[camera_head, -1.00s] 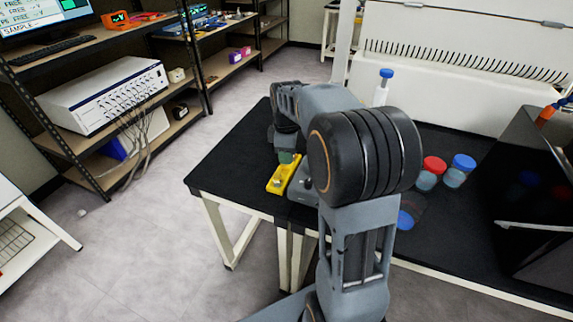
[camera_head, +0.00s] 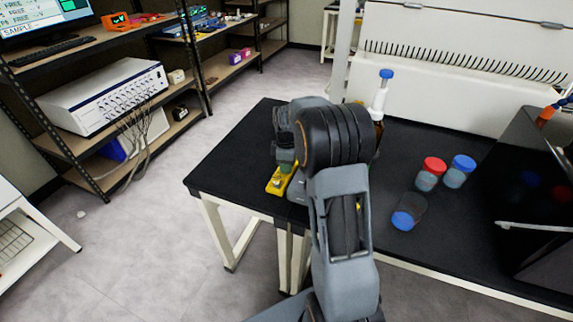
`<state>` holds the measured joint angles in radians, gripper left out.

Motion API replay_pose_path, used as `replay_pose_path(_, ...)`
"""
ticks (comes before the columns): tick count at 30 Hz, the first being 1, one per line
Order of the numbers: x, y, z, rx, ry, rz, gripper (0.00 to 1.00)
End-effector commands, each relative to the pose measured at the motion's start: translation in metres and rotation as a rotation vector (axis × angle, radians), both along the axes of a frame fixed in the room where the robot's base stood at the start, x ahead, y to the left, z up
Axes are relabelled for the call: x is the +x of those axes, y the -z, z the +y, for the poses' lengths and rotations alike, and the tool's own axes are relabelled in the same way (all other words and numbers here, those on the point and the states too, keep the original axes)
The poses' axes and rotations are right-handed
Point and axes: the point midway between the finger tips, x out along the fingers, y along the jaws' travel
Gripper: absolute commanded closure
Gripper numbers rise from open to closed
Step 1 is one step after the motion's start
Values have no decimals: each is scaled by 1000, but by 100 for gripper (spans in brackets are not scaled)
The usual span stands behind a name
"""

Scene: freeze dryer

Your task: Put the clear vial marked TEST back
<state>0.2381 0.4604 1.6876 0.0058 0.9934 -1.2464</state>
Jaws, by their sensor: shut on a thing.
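My gripper (camera_head: 284,165) points down at the left front part of the black bench, right over a small yellow block (camera_head: 275,186). Its fingers are small and mostly hidden by my own wrist and arm. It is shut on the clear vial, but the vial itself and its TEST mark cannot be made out. A small pale spot shows on top of the yellow block; I cannot tell what it is. I cannot tell whether the gripper touches the block.
On the black bench (camera_head: 235,150), a red-capped jar (camera_head: 427,181), a blue-capped jar (camera_head: 456,177) and a tilted or lying blue-capped jar (camera_head: 405,218) stand right of my arm. A dark box (camera_head: 530,190) fills the right.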

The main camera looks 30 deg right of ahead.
Motion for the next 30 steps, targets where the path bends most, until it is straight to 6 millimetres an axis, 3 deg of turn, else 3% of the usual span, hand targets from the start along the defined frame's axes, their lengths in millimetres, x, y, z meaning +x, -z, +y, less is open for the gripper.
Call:
replay_pose_path(3, 0, -1, 0, 0, 0, -1, 100)
replay_pose_path(4, 0, -1, 0, 0, 0, -1, 72)
replay_pose_path(12, 0, -1, 0, 0, 0, -1, 47)
replay_pose_path(22, 1, -8, 0, -1, 0, -3, 47)
replay_pose_path(30, 1, -56, 0, -1, 0, -5, 47)
